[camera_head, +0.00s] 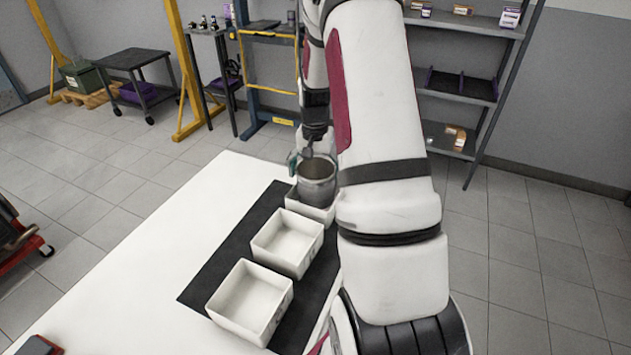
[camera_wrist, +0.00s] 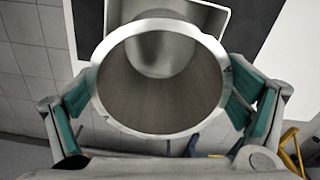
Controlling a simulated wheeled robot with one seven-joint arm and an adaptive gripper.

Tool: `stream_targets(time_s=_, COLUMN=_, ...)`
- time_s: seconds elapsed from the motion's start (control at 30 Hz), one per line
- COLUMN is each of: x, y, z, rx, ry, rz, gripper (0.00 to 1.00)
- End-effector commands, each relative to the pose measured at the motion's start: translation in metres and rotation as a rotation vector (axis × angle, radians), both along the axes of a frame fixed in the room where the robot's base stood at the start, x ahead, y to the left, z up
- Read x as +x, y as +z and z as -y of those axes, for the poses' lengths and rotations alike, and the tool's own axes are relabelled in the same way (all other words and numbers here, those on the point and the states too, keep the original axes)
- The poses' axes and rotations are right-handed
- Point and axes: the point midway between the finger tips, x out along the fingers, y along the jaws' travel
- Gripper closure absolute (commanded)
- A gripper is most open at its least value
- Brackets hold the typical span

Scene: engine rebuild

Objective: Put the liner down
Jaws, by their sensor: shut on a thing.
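The liner (camera_head: 317,183) is a grey metal cylinder, open at the top and roughly upright. In the head view it stands over or partly in the farthest white bin (camera_head: 322,212); I cannot tell whether it touches the bin's floor. My gripper (camera_head: 306,160) is shut on it near its upper end. In the wrist view, teal finger pads sit on either side of the liner's rim (camera_wrist: 110,122), and I look down its bore. A paler grey round shape shows through the bore; I cannot tell what it is. My arm hides part of the bin's right side.
Two empty white bins, the middle one (camera_head: 258,243) and the near one (camera_head: 219,301), stand in a row on a black mat (camera_head: 222,264). The white table (camera_head: 150,275) is clear to their left. Shelves (camera_head: 462,85) and a cart (camera_head: 132,60) stand farther back.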

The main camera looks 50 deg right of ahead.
Motion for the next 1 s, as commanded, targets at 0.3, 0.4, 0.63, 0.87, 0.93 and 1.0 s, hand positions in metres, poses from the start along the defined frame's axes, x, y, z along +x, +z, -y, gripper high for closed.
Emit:
stream_targets(time_s=0.3, x=0.000, y=-0.031, z=0.000, rx=0.000, ry=-0.001, rz=0.001, gripper=0.51)
stream_targets(time_s=0.4, x=0.000, y=-0.031, z=0.000, rx=0.000, ry=0.000, rz=0.001, gripper=0.51)
stream_targets(time_s=0.63, x=0.000, y=-0.035, z=0.000, rx=0.000, ry=-0.001, rz=0.000, gripper=0.05)
stream_targets(time_s=0.87, x=0.000, y=-0.034, z=0.000, rx=0.000, ry=0.000, rz=0.000, gripper=0.00)
stream_targets(time_s=0.93, x=0.000, y=-0.034, z=0.000, rx=0.000, ry=0.000, rz=0.000, gripper=0.00)
stream_targets(time_s=1.0, x=0.000, y=-0.033, z=0.000, rx=0.000, ry=0.000, rz=0.000, gripper=0.00)
